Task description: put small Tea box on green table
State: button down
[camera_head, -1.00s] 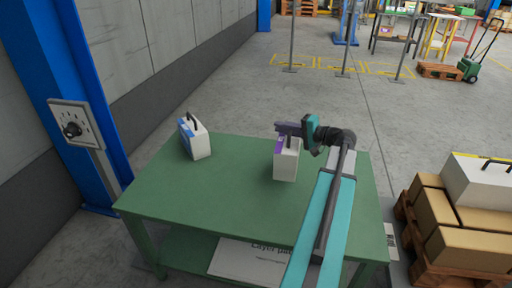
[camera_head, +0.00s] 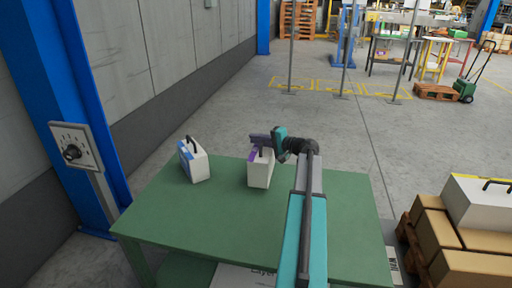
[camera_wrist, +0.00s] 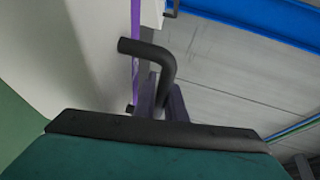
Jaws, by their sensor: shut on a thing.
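A small white box with a purple side and a dark handle (camera_head: 260,173) is at the back middle of the green table (camera_head: 215,225). My gripper (camera_head: 262,148) is shut on the box's handle from the right. In the wrist view the dark handle (camera_wrist: 160,58) runs into the fingers (camera_wrist: 162,98), beside the white box wall with its purple strip. The box looks upright. I cannot tell whether its base touches the table. No label is readable on it.
A second white box with a blue side and black handle (camera_head: 194,162) stands on the table's back left. The front left of the table is clear. Brown cartons (camera_head: 437,235) on a pallet are at the right.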

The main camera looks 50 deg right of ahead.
aim_at(256, 146)
jog(key=shift+w, duration=0.15)
jog(key=shift+f, duration=1.9)
jog(key=c, duration=1.8)
grip_release()
jog(key=shift+r, duration=0.2)
jog(key=v, duration=1.2)
jog(key=shift+f, duration=0.1)
